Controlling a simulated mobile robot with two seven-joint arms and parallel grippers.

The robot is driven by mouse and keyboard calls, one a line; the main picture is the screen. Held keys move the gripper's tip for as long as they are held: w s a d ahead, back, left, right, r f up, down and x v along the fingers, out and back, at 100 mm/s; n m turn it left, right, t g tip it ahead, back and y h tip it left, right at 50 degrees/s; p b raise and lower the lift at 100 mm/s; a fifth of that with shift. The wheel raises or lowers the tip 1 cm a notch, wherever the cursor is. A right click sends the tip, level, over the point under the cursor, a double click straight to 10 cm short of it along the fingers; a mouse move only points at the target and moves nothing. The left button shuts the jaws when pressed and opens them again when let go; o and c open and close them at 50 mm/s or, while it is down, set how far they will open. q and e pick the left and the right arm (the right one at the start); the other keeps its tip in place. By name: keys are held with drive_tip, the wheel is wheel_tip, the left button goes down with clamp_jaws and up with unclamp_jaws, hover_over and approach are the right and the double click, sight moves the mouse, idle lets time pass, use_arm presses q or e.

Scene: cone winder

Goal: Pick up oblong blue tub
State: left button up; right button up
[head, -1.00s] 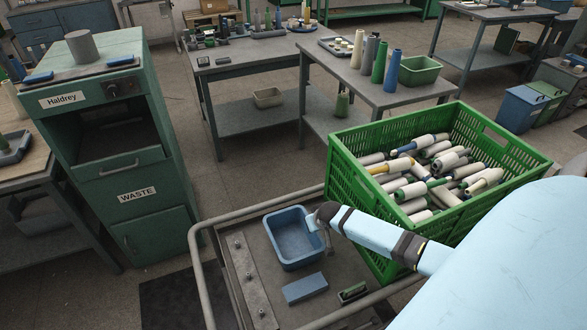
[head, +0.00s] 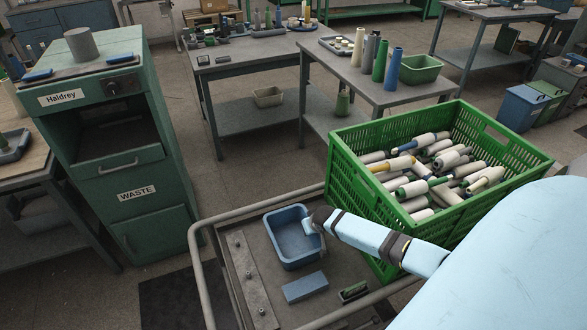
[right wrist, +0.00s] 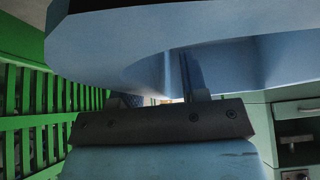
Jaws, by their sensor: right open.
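The oblong blue tub (head: 290,260) stands upright and empty on the grey cart top in the head view. My right gripper (head: 309,226) is at the tub's right rim, open, with a light fingertip showing over the inner side of that wall. In the right wrist view the blue tub (right wrist: 230,50) fills the top, very close to the gripper. The gripper's dark mount covers the lower middle there, and whether both fingers straddle the rim is hard to tell. My left gripper is not in view.
A green crate (head: 360,208) of yarn cones stands right of the tub. A blue block (head: 305,287) and a small dark green-topped item (head: 354,291) lie in front. A metal strip (head: 248,280) lies left, inside the cart's tubular rail (head: 197,262).

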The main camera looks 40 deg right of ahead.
drive_tip(key=shift+f, duration=0.1)
drive_tip(key=shift+c, duration=0.3)
clamp_jaws()
